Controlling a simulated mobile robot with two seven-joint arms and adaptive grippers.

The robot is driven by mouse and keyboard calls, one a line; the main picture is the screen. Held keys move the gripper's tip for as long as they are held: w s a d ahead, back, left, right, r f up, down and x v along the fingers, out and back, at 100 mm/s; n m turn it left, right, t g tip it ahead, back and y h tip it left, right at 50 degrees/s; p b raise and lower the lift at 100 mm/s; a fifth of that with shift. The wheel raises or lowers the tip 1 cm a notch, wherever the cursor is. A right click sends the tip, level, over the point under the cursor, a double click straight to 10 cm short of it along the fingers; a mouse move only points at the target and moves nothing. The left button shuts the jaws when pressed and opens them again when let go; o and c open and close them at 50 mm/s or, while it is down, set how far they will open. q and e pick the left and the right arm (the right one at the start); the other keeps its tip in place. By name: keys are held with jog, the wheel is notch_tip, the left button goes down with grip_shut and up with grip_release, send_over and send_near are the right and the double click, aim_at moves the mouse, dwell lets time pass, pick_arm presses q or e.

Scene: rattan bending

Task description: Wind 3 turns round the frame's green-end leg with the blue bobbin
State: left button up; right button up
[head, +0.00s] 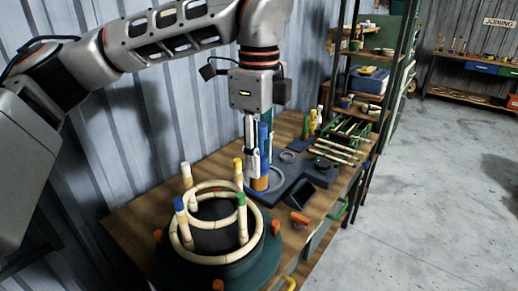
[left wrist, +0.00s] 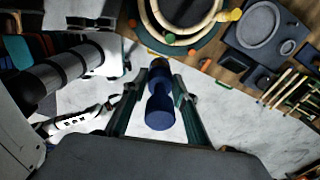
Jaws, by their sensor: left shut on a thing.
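The round frame of pale rattan (head: 174,235) has two rings and upright legs, and sits on a dark round base. Its green-end leg (head: 242,222) stands at the right front, upright. Other legs have a blue end (head: 179,204), a yellow end (head: 238,163) and a pale end (head: 186,168). My left gripper (head: 257,172) is shut on the blue bobbin (head: 264,136), to the upper right of the green-end leg in the head view and apart from it. In the left wrist view the bobbin (left wrist: 160,108) lies between the two fingers. I cannot make out any strand from it to the leg.
Orange clamps (head: 276,227) ring the base. A dark grey block with a round recess (head: 298,185), an orange-handled item (head: 299,218) and several rattan sticks (head: 338,150) lie on the wooden bench (head: 130,217). A shelf rack (head: 362,70) stands behind. Open floor lies to the right.

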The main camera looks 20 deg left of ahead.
aim_at(259, 191)
pick_arm(q)
notch_tip(259, 191, down, 9)
jog(key=b, duration=0.5)
jog(key=shift+r+b, duration=0.15)
jog(key=shift+b, duration=0.2)
jog(key=shift+f+b, duration=0.6)
jog(key=shift+f, duration=0.5)
